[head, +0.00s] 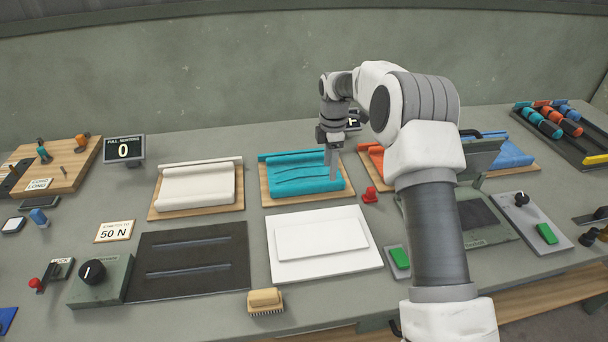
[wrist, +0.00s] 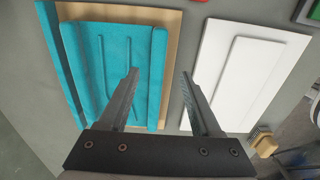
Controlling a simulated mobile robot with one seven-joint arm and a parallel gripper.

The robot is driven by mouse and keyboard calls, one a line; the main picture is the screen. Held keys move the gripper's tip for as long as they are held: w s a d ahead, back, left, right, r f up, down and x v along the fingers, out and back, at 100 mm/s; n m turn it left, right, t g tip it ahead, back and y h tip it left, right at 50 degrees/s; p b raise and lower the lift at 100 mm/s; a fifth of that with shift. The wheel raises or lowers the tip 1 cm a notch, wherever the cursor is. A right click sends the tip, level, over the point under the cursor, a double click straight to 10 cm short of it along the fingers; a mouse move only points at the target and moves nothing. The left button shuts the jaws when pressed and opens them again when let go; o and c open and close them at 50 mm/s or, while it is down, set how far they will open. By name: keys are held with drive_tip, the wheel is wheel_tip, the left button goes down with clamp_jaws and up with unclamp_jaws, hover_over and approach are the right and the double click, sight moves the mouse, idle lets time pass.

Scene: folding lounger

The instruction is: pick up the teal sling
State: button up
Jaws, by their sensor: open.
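The teal sling (head: 302,175) lies on a wooden board (head: 265,199) at the back middle of the bench, with a rolled edge along its front and another along its back. It also shows in the wrist view (wrist: 108,65), on the left. My gripper (head: 332,172) points down over the sling's right part in the head view. In the wrist view my gripper (wrist: 160,75) is open and empty. I cannot tell whether a finger touches the sling.
A white sling (head: 197,186) lies on a board to the left. An orange one (head: 372,157) and a blue one (head: 508,151) are to the right, partly behind my arm. A red knob (head: 370,195) stands near the teal board. A white plate (head: 322,244) lies in front.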

sight(329, 182)
drive_tip(key=shift+w+f, duration=0.15)
drive_tip(key=shift+f, duration=2.55)
clamp_jaws()
